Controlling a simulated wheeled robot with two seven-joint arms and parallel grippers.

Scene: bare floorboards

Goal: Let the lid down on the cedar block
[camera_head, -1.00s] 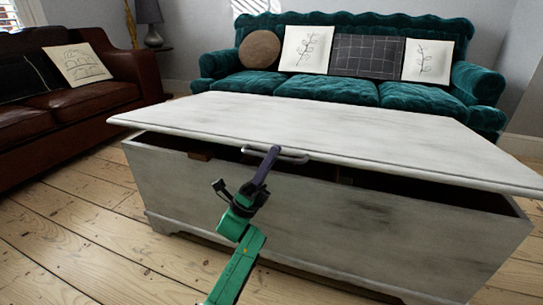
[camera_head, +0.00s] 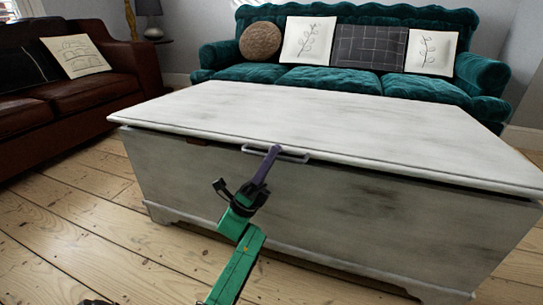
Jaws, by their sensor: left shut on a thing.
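A white-washed wooden chest (camera_head: 300,210) stands on the floorboards in the head view. Its lid (camera_head: 310,120) is nearly down, with a narrow dark gap along the front. My left gripper (camera_head: 272,152) is shut on the metal handle (camera_head: 290,156) at the lid's front edge. A small reddish-brown piece of wood, probably the cedar block (camera_head: 198,141), shows in the gap under the lid's left front part. I cannot tell whether the lid touches it.
A teal sofa (camera_head: 330,78) with several cushions stands close behind the chest. A brown leather sofa (camera_head: 70,100) is at the left. Bare floorboards (camera_head: 70,220) lie clear to the left and front of the chest.

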